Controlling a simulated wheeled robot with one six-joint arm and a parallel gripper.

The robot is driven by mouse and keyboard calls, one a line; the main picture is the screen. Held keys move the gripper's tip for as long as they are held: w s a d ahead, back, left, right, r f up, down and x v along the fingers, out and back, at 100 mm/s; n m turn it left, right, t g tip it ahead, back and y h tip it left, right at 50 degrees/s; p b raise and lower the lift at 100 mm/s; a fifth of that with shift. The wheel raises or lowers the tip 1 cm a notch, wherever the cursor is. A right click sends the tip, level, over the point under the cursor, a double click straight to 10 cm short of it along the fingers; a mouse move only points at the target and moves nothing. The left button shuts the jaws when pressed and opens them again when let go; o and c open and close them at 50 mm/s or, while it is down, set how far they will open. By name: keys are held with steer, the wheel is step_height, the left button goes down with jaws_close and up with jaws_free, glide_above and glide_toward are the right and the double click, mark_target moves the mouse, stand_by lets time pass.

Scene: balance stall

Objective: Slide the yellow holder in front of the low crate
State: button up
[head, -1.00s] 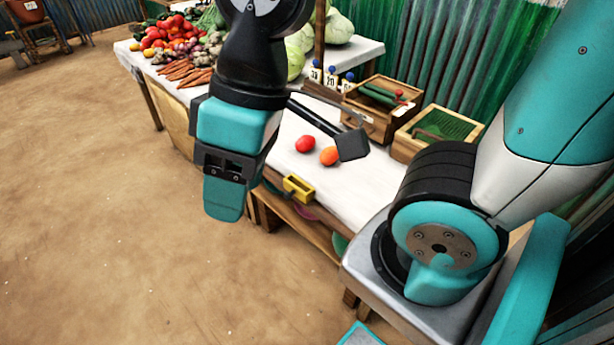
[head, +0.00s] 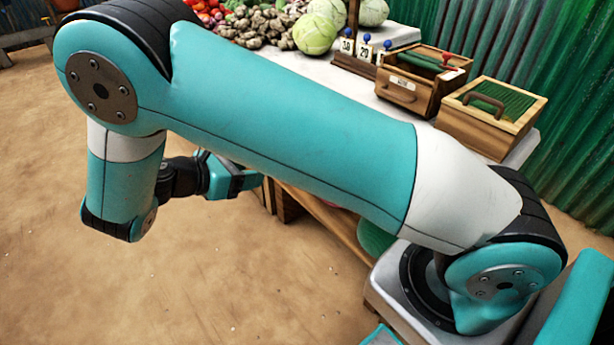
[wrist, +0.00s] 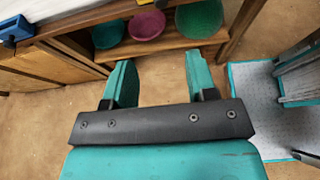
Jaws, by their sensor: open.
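My gripper (wrist: 158,68) is open and empty in the wrist view, its two teal fingers apart below the stall's lower shelf. In the head view my gripper (head: 252,182) shows beside the table's front edge, partly behind my arm. The yellow holder is hidden by my arm in the head view. In the wrist view a small blue piece with a trace of yellow (wrist: 14,30) sits at the table edge, upper left; I cannot tell if it is the holder. Two wooden crates stand at the table's right end: a labelled one (head: 397,94) and a green-topped one (head: 472,126). Which is lower is unclear.
The white tabletop (head: 318,72) shows behind my arm, with a cabbage (head: 316,34) and number cards (head: 364,54) at the back. Bowls, one of them green (wrist: 199,19), stand on the lower shelf. Open dirt floor (head: 210,285) lies in front.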

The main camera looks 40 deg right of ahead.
steer(key=b+x, duration=0.2)
steer(key=x, duration=1.5)
steer(key=shift+d+b, duration=0.25)
steer(key=shift+b, duration=0.05)
steer(key=shift+s, duration=0.1)
